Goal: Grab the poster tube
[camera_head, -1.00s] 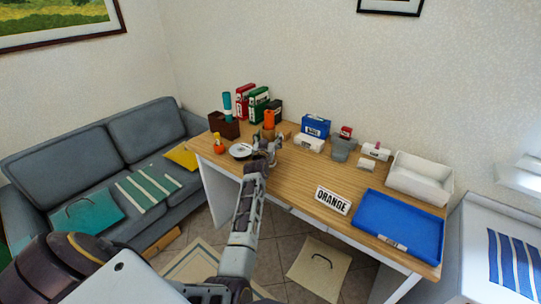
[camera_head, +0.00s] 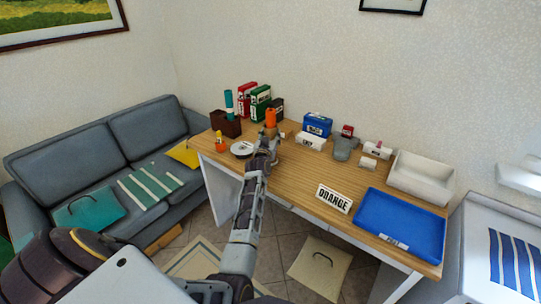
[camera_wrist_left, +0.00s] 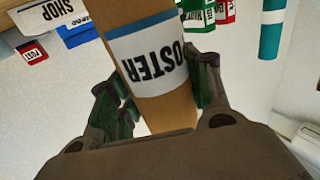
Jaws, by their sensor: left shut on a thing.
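The poster tube (camera_wrist_left: 160,70) is a brown cylinder with a white label and a blue band in the left wrist view. My left gripper (camera_wrist_left: 160,90) is shut on it, with green-padded fingers on both sides. The tube runs between the fingers, and its upper end is cut off by the frame. In the head view my left gripper (camera_head: 266,147) is over the far left part of the desk. A brown piece with an orange top (camera_head: 270,118) shows just behind it; I cannot tell whether it is the same tube. My right gripper is not in view.
The desk middle is clear. A sofa (camera_head: 60,160) stands left.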

